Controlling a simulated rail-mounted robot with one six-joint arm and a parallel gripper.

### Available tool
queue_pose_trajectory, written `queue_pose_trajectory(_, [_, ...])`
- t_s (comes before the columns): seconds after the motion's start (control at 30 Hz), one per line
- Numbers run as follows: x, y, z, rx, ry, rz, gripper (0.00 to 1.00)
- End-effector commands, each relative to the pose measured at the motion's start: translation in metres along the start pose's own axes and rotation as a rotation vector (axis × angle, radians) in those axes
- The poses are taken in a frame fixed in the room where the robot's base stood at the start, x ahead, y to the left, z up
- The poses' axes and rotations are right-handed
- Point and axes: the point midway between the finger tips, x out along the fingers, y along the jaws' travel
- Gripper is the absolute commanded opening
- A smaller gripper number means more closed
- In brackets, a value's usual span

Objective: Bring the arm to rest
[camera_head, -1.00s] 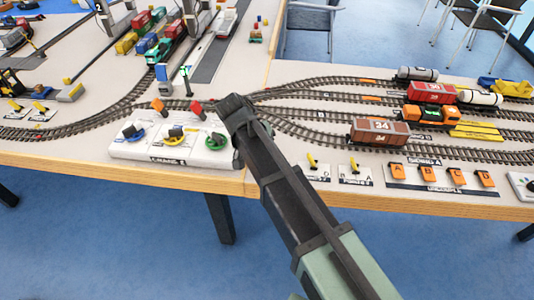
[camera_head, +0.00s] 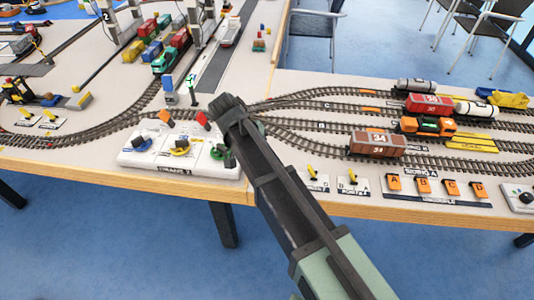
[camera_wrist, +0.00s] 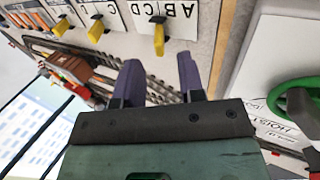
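My arm reaches up over the front edge of the table in the head view, its dark end beside the white crane control panel (camera_head: 200,171). In the wrist view my gripper (camera_wrist: 158,78) shows two purple fingers standing apart, with nothing held between them. A green dial (camera_wrist: 292,97) on a white panel is at the right of the wrist view. In the head view the arm's end partly covers the green dial.
A brown wagon (camera_head: 377,143), an orange locomotive (camera_head: 428,125) and other wagons stand on the tracks at right. Orange switches (camera_head: 423,185) line the front edge. A small signal post (camera_head: 191,88) stands just behind the arm's end. Crane legs rise at the back left.

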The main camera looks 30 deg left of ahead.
Motion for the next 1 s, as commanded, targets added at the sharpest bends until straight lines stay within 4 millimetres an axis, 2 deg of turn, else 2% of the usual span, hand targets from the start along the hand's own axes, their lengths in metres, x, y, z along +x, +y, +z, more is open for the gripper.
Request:
queue_pose_trajectory(0.03, [-0.027, 0.006, -0.001, -0.001, 0.000, 0.000, 0.36])
queue_pose_trajectory(0.1, [-0.043, 0.005, -0.001, -0.001, 0.000, 0.000, 0.36])
queue_pose_trajectory(0.2, [-0.056, 0.004, -0.001, 0.000, 0.001, 0.000, 0.36])
queue_pose_trajectory(0.67, [-0.055, 0.000, 0.000, -0.001, 0.000, 0.000, 0.36])
queue_pose_trajectory(0.77, [-0.055, -0.003, -0.001, -0.077, 0.012, -0.021, 0.36])
queue_pose_trajectory(0.8, [-0.052, -0.003, 0.008, -0.148, 0.022, -0.059, 0.36])
queue_pose_trajectory(0.83, [-0.046, 0.002, 0.023, -0.215, 0.032, -0.103, 0.36])
queue_pose_trajectory(0.87, [-0.037, 0.019, 0.029, -0.248, 0.032, -0.142, 0.36])
queue_pose_trajectory(0.97, [-0.007, 0.081, 0.033, -0.264, 0.020, -0.245, 0.36])
queue_pose_trajectory(1.0, [0.007, 0.109, 0.037, -0.253, 0.016, -0.284, 0.36])
